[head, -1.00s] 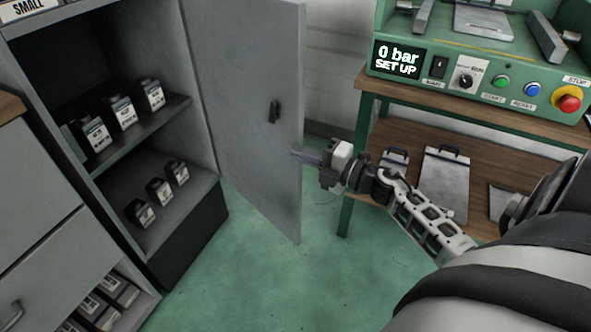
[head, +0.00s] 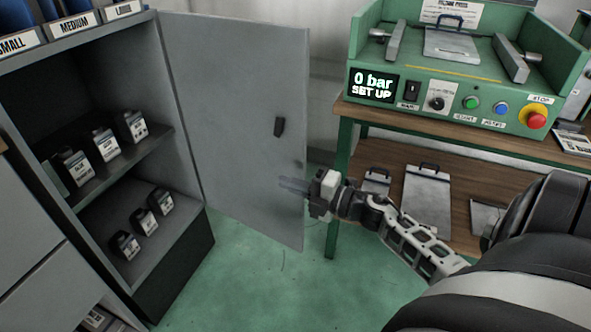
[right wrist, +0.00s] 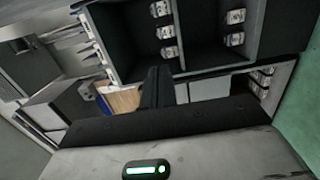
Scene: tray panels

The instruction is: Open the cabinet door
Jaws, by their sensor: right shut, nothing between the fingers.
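The grey cabinet (head: 178,225) stands at the left in the head view, with its interior exposed. Its door (head: 235,90) is swung wide open to the right and shows a small dark handle (head: 279,127). My right gripper (head: 284,184) is shut and empty, in front of the door's lower right part, below the handle. I cannot tell if it touches the door. In the right wrist view the shut fingers (right wrist: 157,88) point at the open cabinet (right wrist: 205,50). My left gripper is not in view.
Several labelled containers (head: 106,145) stand on the cabinet's two shelves. A green press (head: 455,75) reading "0 bar SET UP" is on a bench (head: 340,150) at the right, with metal plates (head: 427,195) on the lower shelf. Green floor is clear between cabinet and bench.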

